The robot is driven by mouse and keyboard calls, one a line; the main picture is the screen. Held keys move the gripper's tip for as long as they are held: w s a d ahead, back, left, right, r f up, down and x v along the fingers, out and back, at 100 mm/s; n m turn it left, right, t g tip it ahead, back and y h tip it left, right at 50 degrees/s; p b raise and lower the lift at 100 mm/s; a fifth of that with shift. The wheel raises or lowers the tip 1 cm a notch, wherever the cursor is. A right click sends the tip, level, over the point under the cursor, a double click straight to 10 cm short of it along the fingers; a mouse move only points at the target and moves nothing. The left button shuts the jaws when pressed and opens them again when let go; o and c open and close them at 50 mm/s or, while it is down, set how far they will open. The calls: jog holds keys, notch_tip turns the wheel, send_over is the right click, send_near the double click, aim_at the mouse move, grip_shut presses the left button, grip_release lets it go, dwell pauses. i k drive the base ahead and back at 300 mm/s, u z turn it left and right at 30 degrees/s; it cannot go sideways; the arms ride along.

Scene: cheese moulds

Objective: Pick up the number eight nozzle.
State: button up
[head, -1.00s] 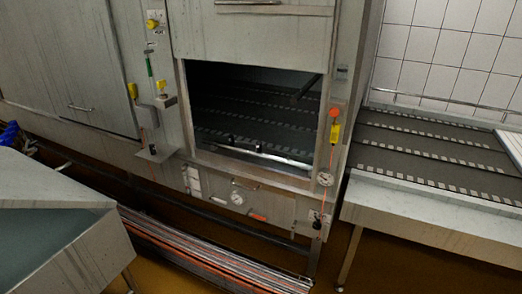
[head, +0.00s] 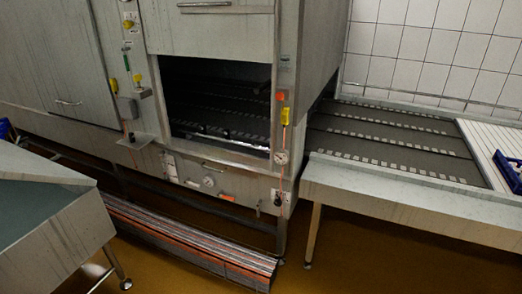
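I cannot make out a number eight nozzle in the head view. My gripper is not in view.
A large steel machine (head: 105,45) with an open hatch (head: 215,100) stands ahead. A conveyor table (head: 400,205) with a dark slatted belt runs to the right, with a blue object (head: 510,170) at its edge. A steel table (head: 60,235) stands at left. Brown floor (head: 340,270) is clear at front right.

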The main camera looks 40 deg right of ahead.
aim_at(132, 135)
jog(key=k, duration=0.6)
jog(key=z, duration=0.35)
jog(key=i, duration=0.75)
jog(key=z, duration=0.65)
jog(key=i, duration=0.35)
jog(key=z, duration=0.2)
